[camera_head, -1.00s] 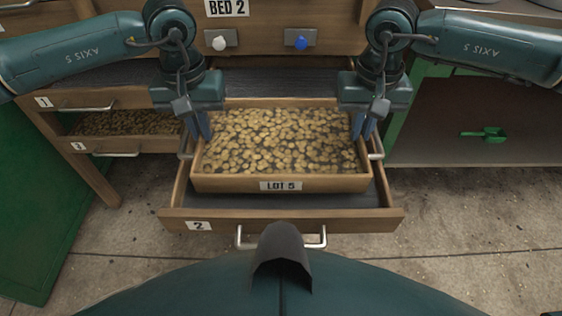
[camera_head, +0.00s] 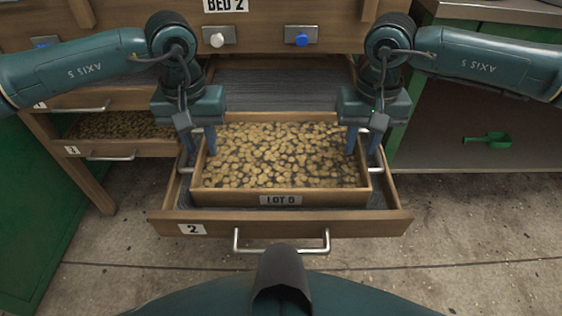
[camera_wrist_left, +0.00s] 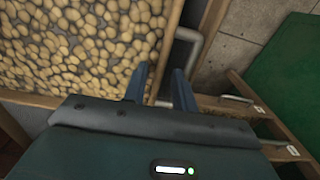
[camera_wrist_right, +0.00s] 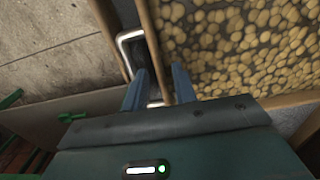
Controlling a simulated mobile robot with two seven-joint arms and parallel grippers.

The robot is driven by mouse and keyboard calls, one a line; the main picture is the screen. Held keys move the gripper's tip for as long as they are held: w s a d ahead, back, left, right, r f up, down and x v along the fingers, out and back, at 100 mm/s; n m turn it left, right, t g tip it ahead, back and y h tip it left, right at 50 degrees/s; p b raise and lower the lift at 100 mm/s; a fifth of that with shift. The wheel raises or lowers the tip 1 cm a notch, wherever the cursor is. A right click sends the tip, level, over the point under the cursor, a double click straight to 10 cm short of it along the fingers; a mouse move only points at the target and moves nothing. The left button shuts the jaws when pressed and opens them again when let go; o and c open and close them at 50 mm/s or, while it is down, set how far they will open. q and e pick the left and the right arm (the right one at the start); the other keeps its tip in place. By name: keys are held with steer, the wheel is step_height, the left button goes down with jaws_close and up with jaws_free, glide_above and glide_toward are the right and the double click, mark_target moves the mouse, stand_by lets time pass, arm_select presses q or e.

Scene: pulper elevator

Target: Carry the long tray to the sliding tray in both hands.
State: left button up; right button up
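The long tray (camera_head: 230,197) is a wooden box full of tan beans with a "LOT" label on its front wall. It sits inside the pulled-out sliding tray (camera_head: 300,226), numbered 2, with dark bed showing around it. My left gripper (camera_head: 199,150) is at its left end and my right gripper (camera_head: 363,150) at its right end. In the left wrist view the fingers (camera_wrist_left: 160,88) stand apart, astride the tray's end wall, by a metal handle (camera_wrist_left: 192,45). The right wrist view shows parted fingers (camera_wrist_right: 160,88) astride the other end wall, by its handle (camera_wrist_right: 128,45). Both grippers are open.
Shelves with another bean tray (camera_head: 122,126) stand at the left, beside a green panel (camera_head: 30,200). A bench with a green scoop (camera_head: 487,139) is at the right. The sliding tray's metal handle (camera_head: 282,248) faces me. White and blue knobs (camera_head: 217,40) are above.

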steer(key=shift+r, duration=0.15)
arm_select(q)
step_height(320, 180, up, 12)
arm_select(e)
step_height(320, 180, up, 12)
stand_by(0.7)
stand_by(0.4)
